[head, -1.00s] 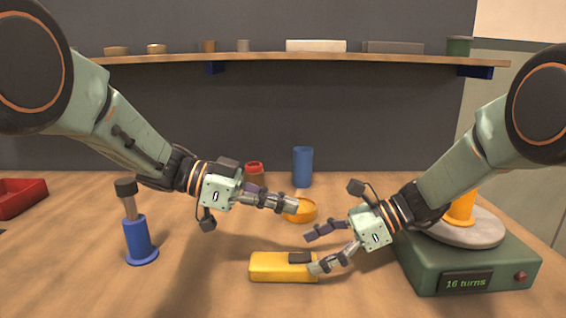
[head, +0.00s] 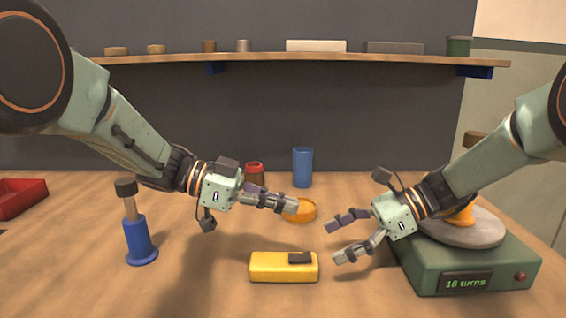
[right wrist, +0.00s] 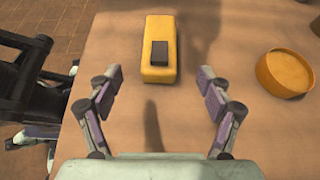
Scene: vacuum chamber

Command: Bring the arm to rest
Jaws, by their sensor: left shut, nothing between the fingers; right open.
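My right gripper (head: 346,237) is open and empty, above the table to the right of a yellow block with a dark top piece (head: 283,267). In the right wrist view the block (right wrist: 158,65) lies beyond and between the spread fingers (right wrist: 160,85), apart from them. My left gripper (head: 292,206) is shut and empty, held over the table in front of a shallow orange dish (head: 306,212), partly covering it in the head view.
A green turntable box (head: 480,265) reading "16 turns" stands at right, under my right arm. A blue cylinder with a dark-topped rod (head: 138,240), red tray (head: 22,197), red jar (head: 254,172) and blue cup (head: 303,167) stand around. A shelf (head: 300,58) runs behind.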

